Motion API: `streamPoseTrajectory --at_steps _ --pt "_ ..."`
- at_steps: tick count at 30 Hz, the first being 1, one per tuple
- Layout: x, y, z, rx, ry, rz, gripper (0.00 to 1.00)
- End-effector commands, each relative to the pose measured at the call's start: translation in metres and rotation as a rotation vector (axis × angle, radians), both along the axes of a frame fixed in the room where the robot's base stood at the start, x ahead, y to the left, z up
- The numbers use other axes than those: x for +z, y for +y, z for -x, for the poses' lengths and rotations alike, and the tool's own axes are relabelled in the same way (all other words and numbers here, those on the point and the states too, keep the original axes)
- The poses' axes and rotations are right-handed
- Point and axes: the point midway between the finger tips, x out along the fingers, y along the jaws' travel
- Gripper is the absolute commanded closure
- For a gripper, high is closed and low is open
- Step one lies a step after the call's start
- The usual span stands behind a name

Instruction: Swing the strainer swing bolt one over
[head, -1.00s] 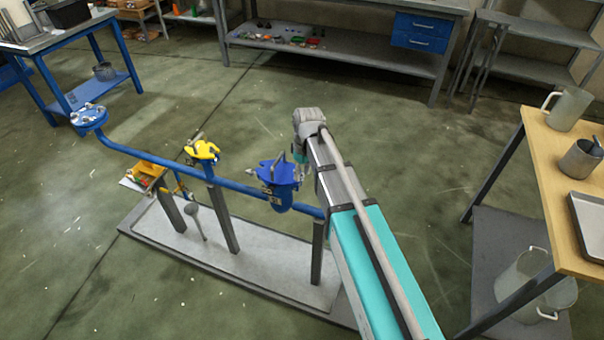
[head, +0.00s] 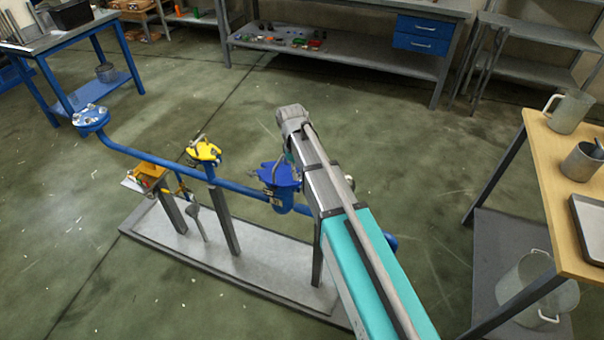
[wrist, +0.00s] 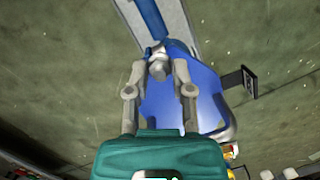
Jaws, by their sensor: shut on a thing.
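The blue strainer (head: 279,176) sits on the blue pipe run in the head view, partly hidden behind my arm. In the wrist view its blue lid (wrist: 185,95) fills the middle. The swing bolt (wrist: 158,62) shows as a grey metal nut and stud at the lid's edge near the blue pipe. My gripper (wrist: 159,72) is shut on the swing bolt, with a fingertip on either side of it.
A yellow fitting (head: 205,152) stands on the pipe left of the strainer. A blue flange (head: 91,118) tops the pipe's far left end. The skid base (head: 260,262) lies below. A wooden-topped table (head: 545,190) with jugs stands at right. Open floor lies behind the pipe.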

Motion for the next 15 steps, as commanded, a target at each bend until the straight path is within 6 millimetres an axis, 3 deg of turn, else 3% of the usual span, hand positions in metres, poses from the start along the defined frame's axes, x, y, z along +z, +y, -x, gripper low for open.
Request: streamPoseTrajectory --at_steps 6,15 --pt "-0.0010 0.0079 -0.0036 -0.001 0.038 0.105 1.00" --pt "-0.0001 0.0073 -0.0026 -0.002 0.040 0.113 1.00"
